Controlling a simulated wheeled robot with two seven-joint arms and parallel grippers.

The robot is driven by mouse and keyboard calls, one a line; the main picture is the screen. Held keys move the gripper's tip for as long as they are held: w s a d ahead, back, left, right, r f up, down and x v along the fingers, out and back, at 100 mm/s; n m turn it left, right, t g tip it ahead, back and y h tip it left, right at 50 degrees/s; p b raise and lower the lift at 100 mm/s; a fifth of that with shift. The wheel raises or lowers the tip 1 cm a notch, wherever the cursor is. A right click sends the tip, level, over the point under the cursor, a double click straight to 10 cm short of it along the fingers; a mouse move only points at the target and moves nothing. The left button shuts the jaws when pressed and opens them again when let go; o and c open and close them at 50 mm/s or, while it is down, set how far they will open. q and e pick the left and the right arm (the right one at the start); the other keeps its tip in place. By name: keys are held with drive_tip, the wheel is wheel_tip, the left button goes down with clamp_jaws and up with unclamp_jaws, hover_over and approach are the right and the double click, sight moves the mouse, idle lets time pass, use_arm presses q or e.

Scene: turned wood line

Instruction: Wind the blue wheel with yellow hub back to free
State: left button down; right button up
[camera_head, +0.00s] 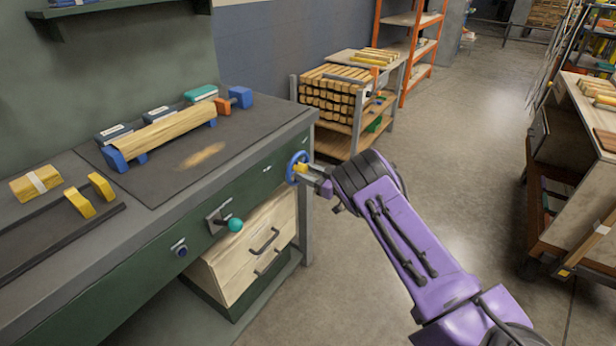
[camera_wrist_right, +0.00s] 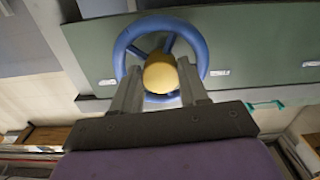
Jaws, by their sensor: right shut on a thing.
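The blue wheel (camera_head: 292,166) with its yellow hub (camera_head: 301,168) is on the green front of the workbench, near its right end. In the right wrist view the blue wheel (camera_wrist_right: 201,48) shows as a ring with spokes, and the round yellow hub (camera_wrist_right: 160,73) is at its middle. My right gripper (camera_head: 308,171) reaches the wheel from the right. In the right wrist view its two fingers (camera_wrist_right: 158,90) are on either side of the yellow hub, shut on it. My left gripper is in neither view.
On the bench (camera_head: 245,150) lies a wooden cylinder (camera_head: 165,131) between blue supports. A lever with a teal knob (camera_head: 235,225) sticks out of the bench front, above a wooden drawer unit (camera_head: 245,262). A cart of timber (camera_head: 335,100) stands behind.

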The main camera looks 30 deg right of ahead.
drive_tip(key=n+b, duration=0.1)
drive_tip(key=n, duration=0.2)
drive_tip(key=n+b, duration=0.1)
drive_tip(key=n, duration=0.2)
drive_tip(key=shift+d+f, duration=0.15)
drive_tip(key=shift+f, duration=0.05)
drive_tip(key=n+b, duration=0.2)
drive_tip(key=n, duration=0.3)
drive_tip(key=shift+r+n+b, duration=0.15)
drive_tip(key=shift+n+b, duration=0.15)
drive_tip(key=o, duration=0.8)
drive_tip(key=shift+d+r, duration=0.1)
drive_tip(key=v, duration=1)
drive_tip(key=shift+s, duration=0.25)
